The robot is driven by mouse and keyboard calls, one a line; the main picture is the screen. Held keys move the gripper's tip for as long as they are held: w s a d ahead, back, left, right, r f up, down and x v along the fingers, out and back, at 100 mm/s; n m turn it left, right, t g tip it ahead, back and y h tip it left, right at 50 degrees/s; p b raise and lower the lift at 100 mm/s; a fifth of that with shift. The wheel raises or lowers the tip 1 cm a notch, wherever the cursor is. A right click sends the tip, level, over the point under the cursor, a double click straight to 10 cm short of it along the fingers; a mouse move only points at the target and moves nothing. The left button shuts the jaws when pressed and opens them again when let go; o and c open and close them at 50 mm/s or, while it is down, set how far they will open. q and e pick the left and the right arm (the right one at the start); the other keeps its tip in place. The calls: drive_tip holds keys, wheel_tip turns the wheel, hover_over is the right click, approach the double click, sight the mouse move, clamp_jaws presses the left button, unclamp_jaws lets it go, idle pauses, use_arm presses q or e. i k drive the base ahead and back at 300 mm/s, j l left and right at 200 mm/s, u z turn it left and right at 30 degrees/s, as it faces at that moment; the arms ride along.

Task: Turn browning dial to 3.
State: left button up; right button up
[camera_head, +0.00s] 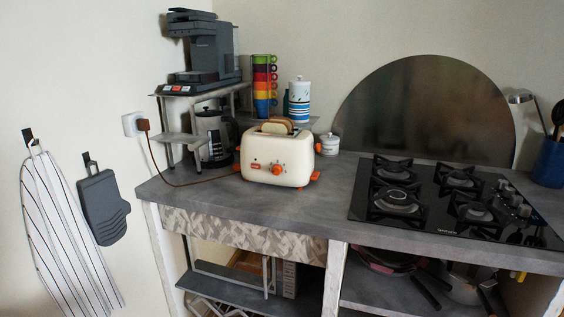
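A cream toaster (264,157) with orange trim stands on the grey counter, slices of bread showing in its top slot. An orange browning dial (277,170) sits on its front face, right of a small red label. The dial's numbers and setting are too small to read. An orange lever or foot (315,176) sticks out at its lower right. A brown cord runs left from the toaster to a wall plug. Neither of my grippers is in view.
A metal rack (188,138) with a coffee machine (200,50) and a carafe stands left of the toaster. Stacked coloured cups (264,85), a striped canister (299,100) and a small white jar (329,143) are behind it. A black hob (450,200) lies right. The counter before the toaster is clear.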

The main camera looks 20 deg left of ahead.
sight(277, 170)
drive_tip(key=u, duration=1.05)
drive_tip(key=i+j+u, duration=0.15)
drive_tip(key=u, duration=0.15)
drive_tip(key=i+j+u, duration=0.1)
drive_tip(key=i+u, duration=0.15)
drive_tip(key=i, duration=0.1)
